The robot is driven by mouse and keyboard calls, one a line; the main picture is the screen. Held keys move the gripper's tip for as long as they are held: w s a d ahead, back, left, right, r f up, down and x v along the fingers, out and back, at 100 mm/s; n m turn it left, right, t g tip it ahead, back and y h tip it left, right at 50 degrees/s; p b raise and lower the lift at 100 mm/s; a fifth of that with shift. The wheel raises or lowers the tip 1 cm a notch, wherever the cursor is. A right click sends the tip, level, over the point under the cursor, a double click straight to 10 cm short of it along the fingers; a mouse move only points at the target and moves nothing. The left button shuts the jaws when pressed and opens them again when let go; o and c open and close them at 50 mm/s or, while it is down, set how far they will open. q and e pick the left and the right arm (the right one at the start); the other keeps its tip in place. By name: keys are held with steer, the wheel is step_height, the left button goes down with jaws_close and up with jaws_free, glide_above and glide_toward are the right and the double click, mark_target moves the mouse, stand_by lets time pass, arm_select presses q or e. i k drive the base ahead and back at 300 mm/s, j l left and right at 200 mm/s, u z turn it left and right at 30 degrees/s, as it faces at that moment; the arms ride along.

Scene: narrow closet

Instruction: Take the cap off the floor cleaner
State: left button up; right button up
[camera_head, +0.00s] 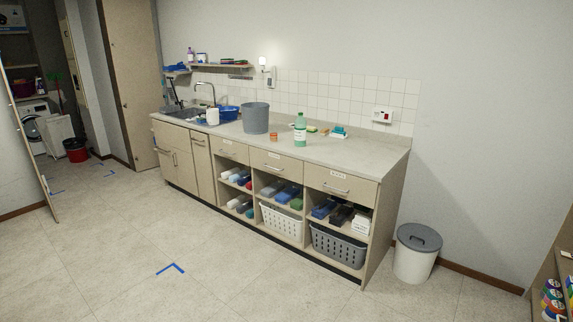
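A pale green translucent bottle (299,134), which looks like the floor cleaner, stands upright on the countertop right of the grey bucket. Neither of my grippers shows in the head view, and nothing touches the bottle.
The counter (350,156) runs along the wall, with a grey bucket (255,118), a small orange item (273,136) and sponges (338,132) near the bottle. A lidded bin (416,254) stands at the counter's right end. The floor (180,240) in front is clear.

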mark_target(300, 123)
steer(key=i+j+u, duration=0.2)
steer(key=i, duration=1.65)
steer(key=l, duration=0.1)
